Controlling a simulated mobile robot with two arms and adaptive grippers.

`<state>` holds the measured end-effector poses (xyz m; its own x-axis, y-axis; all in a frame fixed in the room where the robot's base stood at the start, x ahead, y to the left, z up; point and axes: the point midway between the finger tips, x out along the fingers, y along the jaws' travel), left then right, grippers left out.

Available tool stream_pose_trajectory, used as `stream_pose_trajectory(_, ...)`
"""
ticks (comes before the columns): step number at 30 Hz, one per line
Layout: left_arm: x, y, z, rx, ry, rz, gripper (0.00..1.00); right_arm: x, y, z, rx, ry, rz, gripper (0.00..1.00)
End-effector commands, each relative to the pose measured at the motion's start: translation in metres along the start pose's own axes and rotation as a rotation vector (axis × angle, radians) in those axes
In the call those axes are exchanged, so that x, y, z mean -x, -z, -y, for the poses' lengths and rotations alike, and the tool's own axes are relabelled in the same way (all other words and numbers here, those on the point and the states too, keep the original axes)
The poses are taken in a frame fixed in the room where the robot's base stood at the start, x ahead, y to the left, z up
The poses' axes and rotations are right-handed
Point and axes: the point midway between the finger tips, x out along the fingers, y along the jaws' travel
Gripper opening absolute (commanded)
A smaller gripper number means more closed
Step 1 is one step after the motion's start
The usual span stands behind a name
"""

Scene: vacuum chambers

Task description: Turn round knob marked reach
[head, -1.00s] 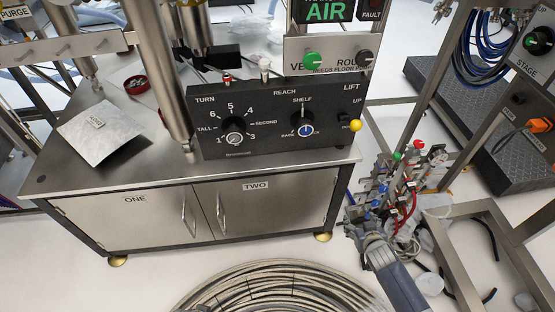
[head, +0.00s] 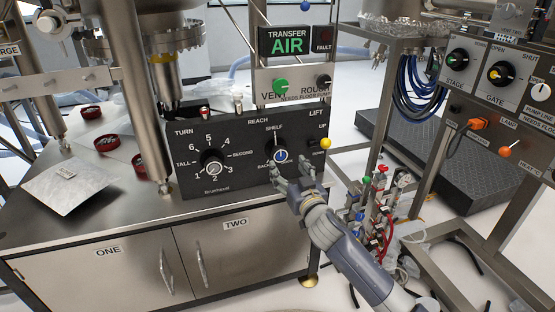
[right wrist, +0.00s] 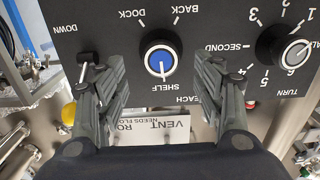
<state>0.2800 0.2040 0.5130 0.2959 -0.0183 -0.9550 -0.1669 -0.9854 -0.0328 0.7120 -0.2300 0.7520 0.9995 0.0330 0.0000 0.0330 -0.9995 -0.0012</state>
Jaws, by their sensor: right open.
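The REACH knob (head: 275,145) is a round black knob with a blue centre on a black control panel (head: 238,186). My left gripper is not in view.
The TURN knob (head: 212,163) is left of REACH, and the LIFT lever with a yellow ball (head: 325,143) is right. VENT (head: 280,86) and ROUGH (head: 323,81) knobs sit above. Valves with red tubing (head: 381,215) stand right of my right arm.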

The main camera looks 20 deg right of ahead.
Motion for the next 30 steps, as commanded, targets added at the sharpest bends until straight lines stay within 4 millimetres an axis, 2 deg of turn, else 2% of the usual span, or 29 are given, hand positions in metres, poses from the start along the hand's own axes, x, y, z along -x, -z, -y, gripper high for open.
stream_pose_trajectory(4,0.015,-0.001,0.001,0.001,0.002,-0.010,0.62,-0.027,0.000,0.000,0.001,0.000,-0.002,0.62)
stream_pose_trajectory(13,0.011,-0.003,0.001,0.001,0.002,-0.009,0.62,-0.067,-0.001,0.001,0.002,0.000,-0.001,0.62)
stream_pose_trajectory(19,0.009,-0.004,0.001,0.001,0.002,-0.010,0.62,-0.078,-0.001,0.000,0.001,0.001,0.000,0.62)
stream_pose_trajectory(28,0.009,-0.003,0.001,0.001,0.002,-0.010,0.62,-0.079,-0.001,0.001,0.001,0.001,0.001,0.62)
stream_pose_trajectory(29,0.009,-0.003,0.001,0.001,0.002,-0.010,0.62,-0.079,-0.001,0.001,0.001,0.001,0.001,0.60)
stream_pose_trajectory(30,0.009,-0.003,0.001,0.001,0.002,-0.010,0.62,-0.079,-0.001,0.001,0.001,0.001,0.001,0.51)
